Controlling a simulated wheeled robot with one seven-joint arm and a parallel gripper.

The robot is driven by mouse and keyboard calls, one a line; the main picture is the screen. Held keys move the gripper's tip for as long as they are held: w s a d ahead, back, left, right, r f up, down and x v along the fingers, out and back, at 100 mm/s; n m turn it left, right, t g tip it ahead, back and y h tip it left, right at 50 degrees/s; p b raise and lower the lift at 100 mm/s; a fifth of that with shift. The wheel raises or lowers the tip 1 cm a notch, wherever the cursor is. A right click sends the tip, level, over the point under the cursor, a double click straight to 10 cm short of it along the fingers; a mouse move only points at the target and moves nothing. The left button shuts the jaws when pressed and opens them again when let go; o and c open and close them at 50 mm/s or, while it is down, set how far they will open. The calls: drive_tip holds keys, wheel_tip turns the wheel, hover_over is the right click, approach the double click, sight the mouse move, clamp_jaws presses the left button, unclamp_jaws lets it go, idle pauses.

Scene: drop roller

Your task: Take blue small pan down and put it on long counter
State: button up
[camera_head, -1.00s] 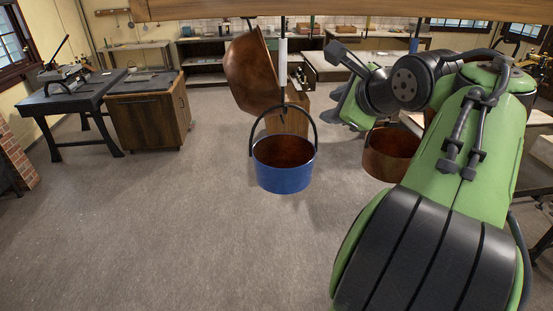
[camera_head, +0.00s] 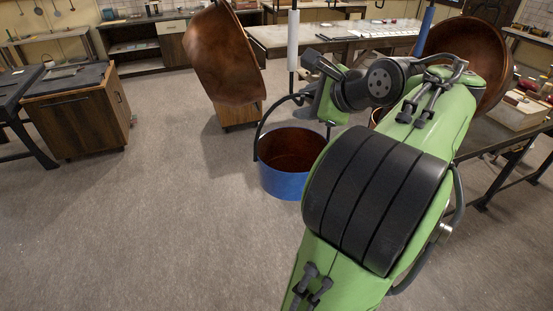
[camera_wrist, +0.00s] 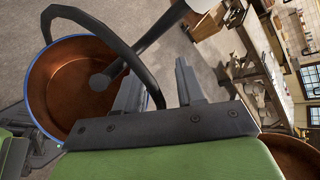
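The blue small pan (camera_head: 283,184), with a copper inside, hangs in mid-air by its black arched handle (camera_head: 262,128). In the wrist view the pan (camera_wrist: 72,85) is at left, below the rod's hooked end (camera_wrist: 104,80). My gripper (camera_head: 314,66) is beside the top of the handle in the head view. In the wrist view my gripper (camera_wrist: 160,82) has its fingers apart, and the handle's right side passes near or between them. I cannot tell whether they touch it. A long pale-topped counter (camera_head: 272,40) stands behind the pan.
Large copper pans hang at left (camera_head: 222,60) and right (camera_head: 468,50) of the blue pan. A wooden cabinet (camera_head: 75,122) stands at left. A side table (camera_head: 490,140) is at right, behind my arm. The floor at front left is clear.

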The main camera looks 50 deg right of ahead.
drive_tip(key=shift+s+r, duration=0.2)
drive_tip(key=shift+s, duration=0.75)
drive_tip(key=shift+c, duration=0.7)
drive_tip(key=shift+w+a, duration=0.15)
drive_tip(key=shift+a, duration=0.15)
drive_tip(key=shift+c, duration=1.1)
drive_tip(key=shift+w, duration=0.25)
drive_tip(key=shift+c, duration=1.1)
drive_tip(key=shift+d, duration=0.25)
clamp_jaws()
drive_tip(key=shift+f, duration=0.1)
